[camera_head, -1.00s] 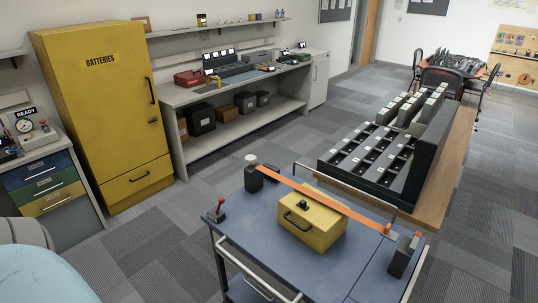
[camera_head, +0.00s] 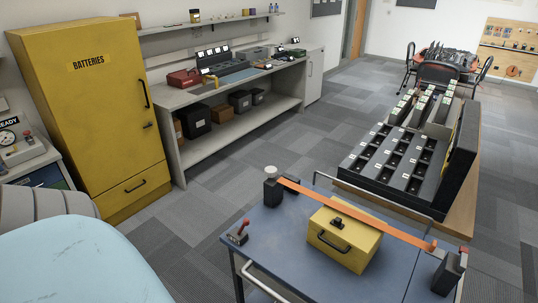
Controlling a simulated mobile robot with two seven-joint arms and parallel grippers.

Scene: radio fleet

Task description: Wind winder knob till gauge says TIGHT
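A blue-topped cart (camera_head: 285,262) stands at the lower right with an orange strap (camera_head: 350,212) stretched over a yellow box (camera_head: 345,239). A small red-handled device (camera_head: 237,234) sits at the cart's left corner. I cannot tell which part is the winder knob. No readable TIGHT gauge shows; a round dial (camera_head: 7,137) is at the far left under a READY sign (camera_head: 9,122). Neither gripper is in view.
A wooden table with a black slotted rack (camera_head: 395,165) stands just behind the cart. A yellow batteries cabinet (camera_head: 85,110) and a grey workbench (camera_head: 175,97) line the left wall. Carpet (camera_head: 215,195) is clear between the bench and the cart.

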